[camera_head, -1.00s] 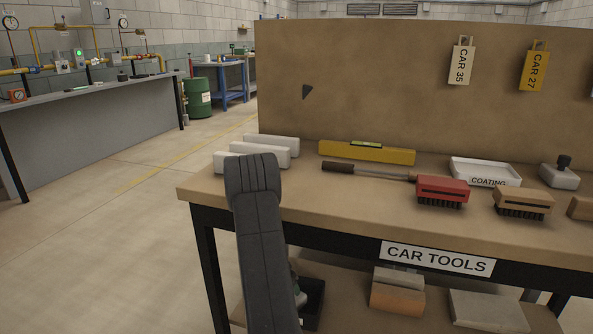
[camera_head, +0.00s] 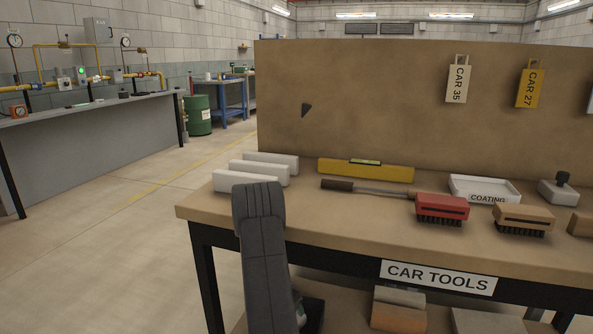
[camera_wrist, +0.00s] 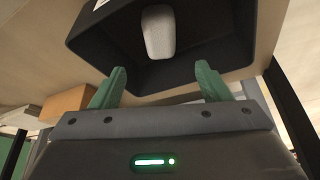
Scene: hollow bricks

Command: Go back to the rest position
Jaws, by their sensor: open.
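My gripper (camera_wrist: 162,82) shows in the wrist view with its two green fingers spread apart and nothing between them. Just beyond the fingertips is a black open bin (camera_wrist: 195,75) with a pale, rounded block (camera_wrist: 158,32) inside it. In the head view my dark arm stands in front of the bench's left part and hides most of the gripper. A small part of the black bin (camera_head: 314,318) shows beside the arm, at the lower shelf.
The CAR TOOLS bench (camera_head: 330,232) carries several white blocks (camera_head: 250,172), a yellow level (camera_head: 366,171), a file (camera_head: 365,188), a red brush (camera_head: 441,207), a wooden brush (camera_head: 523,218) and a COATING tray (camera_head: 485,189). Floor at left is clear.

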